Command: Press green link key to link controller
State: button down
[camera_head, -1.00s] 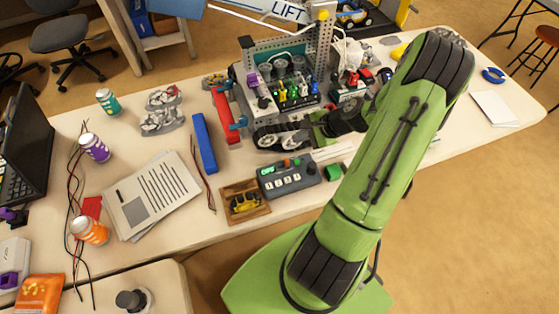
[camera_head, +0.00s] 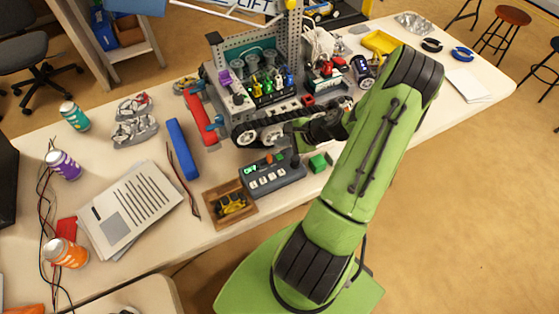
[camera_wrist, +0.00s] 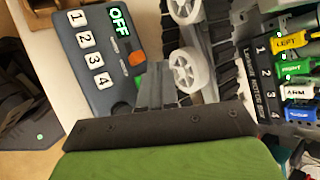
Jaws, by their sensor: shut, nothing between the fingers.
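A dark grey controller box (camera_head: 272,178) lies near the table's front edge. In the wrist view the controller (camera_wrist: 95,50) shows white keys 1 to 4, a green-lit display (camera_wrist: 119,21) reading OFF, and an orange button (camera_wrist: 137,58). A small sliver of green shows beside my fingers on the controller; this may be the green link key, mostly hidden by them. My gripper (camera_head: 294,157) is shut and empty, pointing down at the controller's right end. In the wrist view my gripper (camera_wrist: 155,72) overlaps that end; I cannot tell whether it touches.
A tracked robot (camera_head: 255,95) with coloured plugs stands close behind the controller. A blue bar (camera_head: 183,150) and papers (camera_head: 130,208) lie further left.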

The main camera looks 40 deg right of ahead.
aim_at(283, 158)
notch_tip(283, 158, down, 4)
jog(key=shift+f+b, duration=0.1)
jog(key=shift+b, duration=1)
dwell(0.9)
jog(key=shift+f, duration=0.3)
jog(key=shift+f+b, duration=0.45)
dwell(0.8)
jog(key=shift+r+p, duration=0.75)
jog(key=shift+r, duration=0.15)
notch_tip(283, 158, up, 5)
jog(key=p, duration=0.4)
jog(key=shift+r, duration=0.1)
